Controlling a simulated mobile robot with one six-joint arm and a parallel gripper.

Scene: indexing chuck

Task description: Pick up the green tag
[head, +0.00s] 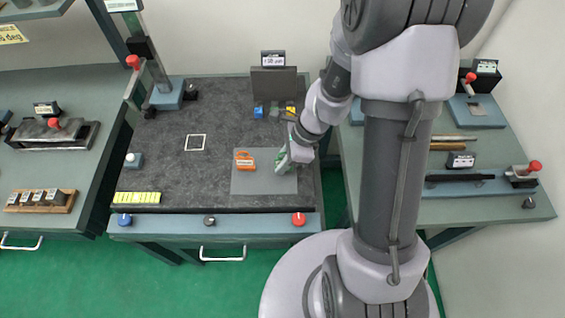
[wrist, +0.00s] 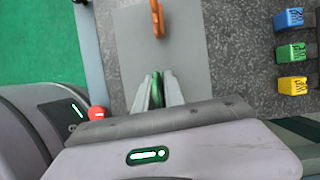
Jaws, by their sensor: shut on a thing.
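The green tag (wrist: 156,90) shows in the wrist view between my gripper's two fingers. My gripper (wrist: 158,92) is shut on it, over the grey plate (wrist: 190,55). In the head view my gripper (head: 282,163) is at the right part of the grey plate (head: 250,187), and a bit of the green tag (head: 280,158) shows at the fingers. Most of the tag is hidden by the fingers. I cannot tell whether the tag still touches the plate. An orange tag (head: 244,160) lies on the plate to the left of my gripper; it also shows in the wrist view (wrist: 157,18).
Blue, green and yellow blocks (head: 258,111) stand at the back of the dark mat, before a grey upright block (head: 273,80). A white square outline (head: 195,142) marks the mat. A yellow strip (head: 137,198) lies front left. A red button (head: 298,219) is on the front edge.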

